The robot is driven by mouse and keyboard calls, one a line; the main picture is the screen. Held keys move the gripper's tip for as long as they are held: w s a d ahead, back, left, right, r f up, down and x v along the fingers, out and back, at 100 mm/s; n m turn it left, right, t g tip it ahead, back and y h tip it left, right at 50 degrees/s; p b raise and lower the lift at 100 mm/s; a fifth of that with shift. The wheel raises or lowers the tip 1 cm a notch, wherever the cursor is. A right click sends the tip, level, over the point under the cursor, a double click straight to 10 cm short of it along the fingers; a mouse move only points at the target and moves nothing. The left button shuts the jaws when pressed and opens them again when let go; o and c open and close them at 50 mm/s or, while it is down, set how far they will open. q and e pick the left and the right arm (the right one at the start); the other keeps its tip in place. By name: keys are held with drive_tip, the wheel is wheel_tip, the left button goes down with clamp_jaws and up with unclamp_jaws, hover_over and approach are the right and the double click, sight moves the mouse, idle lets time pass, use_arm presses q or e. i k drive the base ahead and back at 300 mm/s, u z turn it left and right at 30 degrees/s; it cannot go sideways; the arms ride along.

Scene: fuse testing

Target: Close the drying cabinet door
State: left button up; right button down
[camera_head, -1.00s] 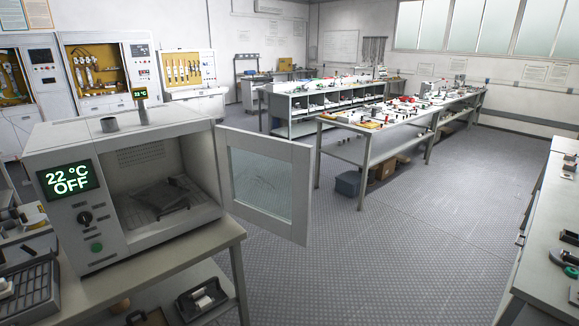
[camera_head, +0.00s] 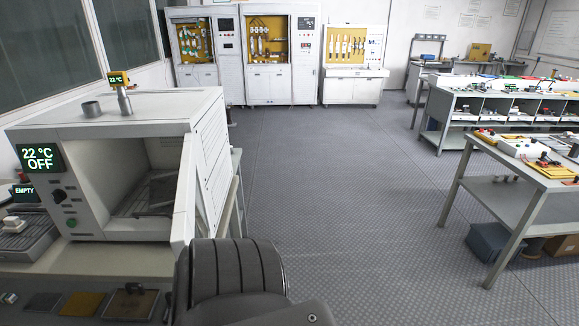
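The drying cabinet (camera_head: 120,118) is a white box on a bench at the left. Its front display reads 22 °C OFF. Its door (camera_head: 184,195) stands open at the right front edge of the box and is seen almost edge-on. The dark chamber shows with a grey item (camera_head: 162,192) inside. A ridged dark grey link of my arm is at the bottom centre, close to the door's lower end; I cannot tell whether they touch. Neither of my grippers can be seen.
A small EMPTY display (camera_head: 25,193) and grey tray (camera_head: 22,240) are left of the cabinet. Wall cabinets (camera_head: 268,75) stand at the back, and a worktable (camera_head: 510,200) at the right. The middle floor is clear.

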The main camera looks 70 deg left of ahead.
sight(191, 218)
drive_tip(key=i, duration=0.55)
drive_tip(key=u, duration=3.45)
drive_tip(key=i, duration=0.5)
drive_tip(key=u, duration=1.7)
drive_tip(key=k, duration=0.8)
drive_tip(key=z, duration=0.9)
